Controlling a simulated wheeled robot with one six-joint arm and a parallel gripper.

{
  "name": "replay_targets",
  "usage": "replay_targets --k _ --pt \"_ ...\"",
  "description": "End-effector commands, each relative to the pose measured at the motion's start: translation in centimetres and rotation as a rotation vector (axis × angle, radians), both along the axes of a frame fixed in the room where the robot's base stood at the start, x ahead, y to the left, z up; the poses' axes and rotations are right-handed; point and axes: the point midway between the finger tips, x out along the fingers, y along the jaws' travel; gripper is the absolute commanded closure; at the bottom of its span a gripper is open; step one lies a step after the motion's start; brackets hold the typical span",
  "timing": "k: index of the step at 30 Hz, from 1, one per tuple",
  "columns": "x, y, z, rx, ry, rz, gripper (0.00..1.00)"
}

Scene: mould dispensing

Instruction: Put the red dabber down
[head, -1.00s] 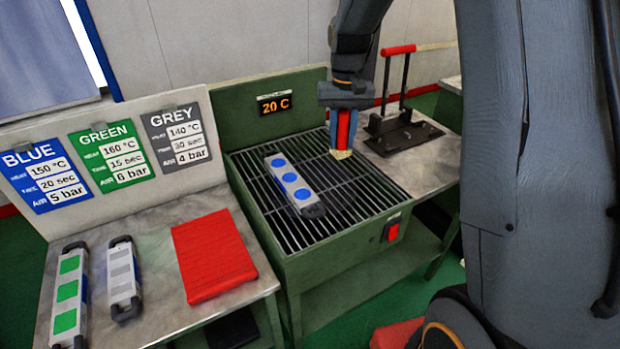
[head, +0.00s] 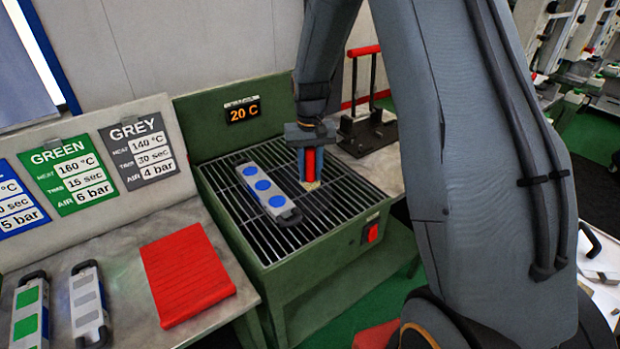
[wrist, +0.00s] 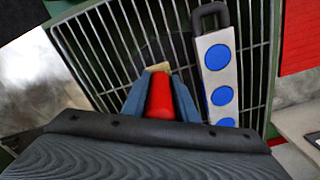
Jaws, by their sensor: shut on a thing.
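My gripper (head: 309,165) is shut on the red dabber (head: 311,164), which hangs tip down over the grate of the green heater (head: 222,222). In the wrist view the red dabber (wrist: 160,97) sits between the two blue fingers of my gripper (wrist: 160,92), its pale tip pointing to the grate. I cannot tell whether the tip touches the bars. A mould with blue dots (head: 268,190) lies on the grate just left of the dabber. It also shows in the wrist view (wrist: 216,70), to the right of the dabber.
A red folded cloth or mat (head: 186,274) lies on the metal table to the left. A green-marked mould (head: 30,312) and a grey-marked mould (head: 88,303) lie beside it. A black press with a red handle (head: 367,128) stands behind on the right. The heater display (head: 241,110) reads 20 C.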

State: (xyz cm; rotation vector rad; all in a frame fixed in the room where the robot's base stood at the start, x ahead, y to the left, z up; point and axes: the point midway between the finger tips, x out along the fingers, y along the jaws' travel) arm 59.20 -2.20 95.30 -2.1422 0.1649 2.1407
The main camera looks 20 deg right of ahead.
Motion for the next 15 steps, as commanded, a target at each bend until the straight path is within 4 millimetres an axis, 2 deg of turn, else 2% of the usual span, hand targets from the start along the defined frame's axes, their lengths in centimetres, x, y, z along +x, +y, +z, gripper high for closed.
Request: replay_targets --k 7,15 --pt "0.0 -0.1 -2.9 0.0 0.001 -0.002 1.0" --pt "0.0 -0.1 -3.3 0.0 -0.001 -0.002 1.0"
